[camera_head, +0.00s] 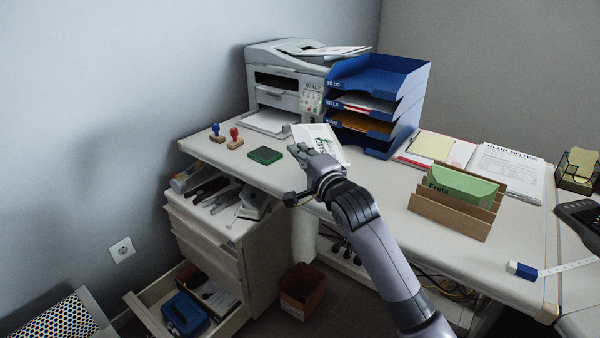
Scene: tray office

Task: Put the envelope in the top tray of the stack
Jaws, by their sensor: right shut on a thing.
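My right gripper (306,153) is shut on a white envelope (325,137) with dark print. The gripper and hand hide the envelope's lower part. The blue tray stack (405,110) stands on the desk behind and to the right of the envelope. Its top tray (375,78), labelled "TO DO", looks empty. The tray below, labelled "BILLS", holds papers, and a lower one holds a brown envelope. My left gripper is not in view.
A printer (270,90) with papers on top stands left of the stack. Two stamps and a green ink pad (265,155) lie on the desk at left. A wooden letter holder (450,213) stands at right. A drawer unit (215,235) has an open bottom drawer.

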